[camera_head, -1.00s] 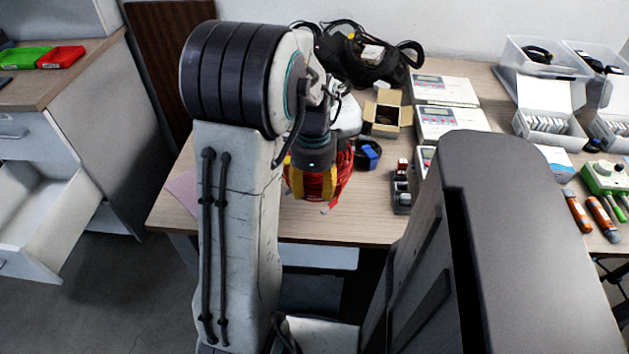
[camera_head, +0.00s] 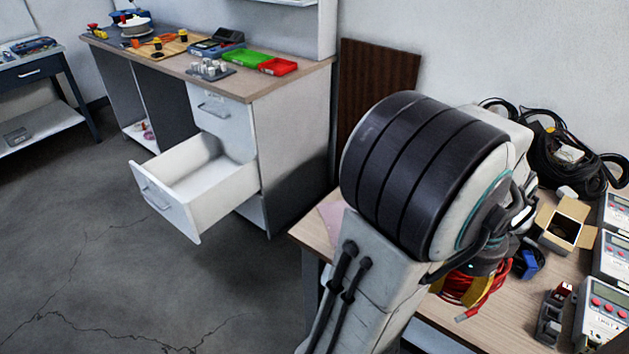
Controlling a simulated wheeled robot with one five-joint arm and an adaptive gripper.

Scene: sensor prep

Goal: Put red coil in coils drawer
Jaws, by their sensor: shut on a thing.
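The red coil (camera_head: 457,291) hangs below my arm at the lower right, partly hidden by the arm. My gripper (camera_head: 478,287) has yellow fingers and is shut on the coil, above the front part of the right-hand table. An open drawer (camera_head: 190,183) sticks out of the white cabinet at the left. It looks empty inside. I cannot read a label on it, so I cannot tell if it is the coils drawer. The gripper is well to the right of this drawer.
The workbench (camera_head: 290,78) above the drawer holds a green tray (camera_head: 248,59), a red tray (camera_head: 278,66) and small parts. A closed drawer (camera_head: 219,107) sits above the open one. An open cardboard box (camera_head: 567,225) and meters stand on the right-hand table (camera_head: 312,232). The floor (camera_head: 110,260) before the drawer is clear.

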